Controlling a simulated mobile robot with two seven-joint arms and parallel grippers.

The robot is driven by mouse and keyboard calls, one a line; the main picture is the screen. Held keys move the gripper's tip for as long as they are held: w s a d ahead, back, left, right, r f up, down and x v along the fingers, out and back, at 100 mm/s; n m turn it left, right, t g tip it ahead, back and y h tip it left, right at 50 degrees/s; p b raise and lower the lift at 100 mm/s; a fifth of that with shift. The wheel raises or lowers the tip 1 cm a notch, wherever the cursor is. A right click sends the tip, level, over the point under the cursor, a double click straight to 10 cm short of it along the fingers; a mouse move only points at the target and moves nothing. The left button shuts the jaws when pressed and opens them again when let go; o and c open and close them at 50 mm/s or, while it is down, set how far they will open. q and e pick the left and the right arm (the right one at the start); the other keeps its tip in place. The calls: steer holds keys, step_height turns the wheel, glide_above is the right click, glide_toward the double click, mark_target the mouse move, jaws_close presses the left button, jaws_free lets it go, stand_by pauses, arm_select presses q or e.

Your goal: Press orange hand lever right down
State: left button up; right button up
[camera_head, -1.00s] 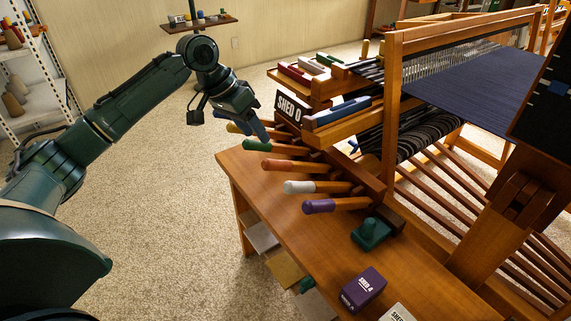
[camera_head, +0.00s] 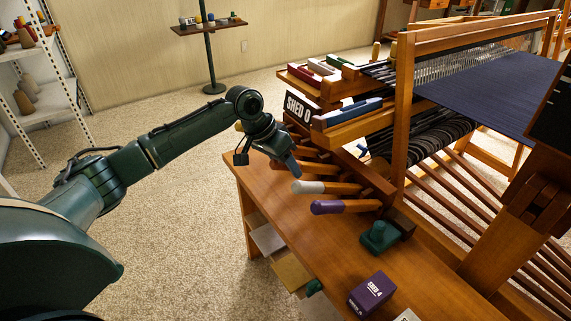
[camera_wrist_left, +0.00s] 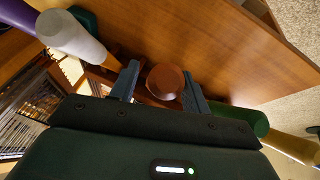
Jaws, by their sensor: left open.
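The orange hand lever (camera_wrist_left: 165,82) shows end-on in the left wrist view, between the two fingers of my left gripper (camera_wrist_left: 160,80). The fingers are open, one on each side of its rounded end; I cannot tell whether they touch it. In the head view my left gripper (camera_head: 290,168) hangs over the lever row with its fingers pointing down. It hides most of the orange handle there. My right gripper is not in view.
The white lever (camera_head: 312,188) and purple lever (camera_head: 342,207) lie on the near side. The green lever (camera_wrist_left: 246,121) is on the other side. A dark green block (camera_head: 379,236) and a purple box (camera_head: 371,293) stand on the wooden bench (camera_head: 330,262). A SHED 0 sign (camera_head: 301,106) stands behind.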

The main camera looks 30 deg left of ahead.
arm_select(q)
steer(key=shift+c, duration=0.2)
jaws_close()
stand_by(0.3)
steer(key=shift+f, duration=0.1)
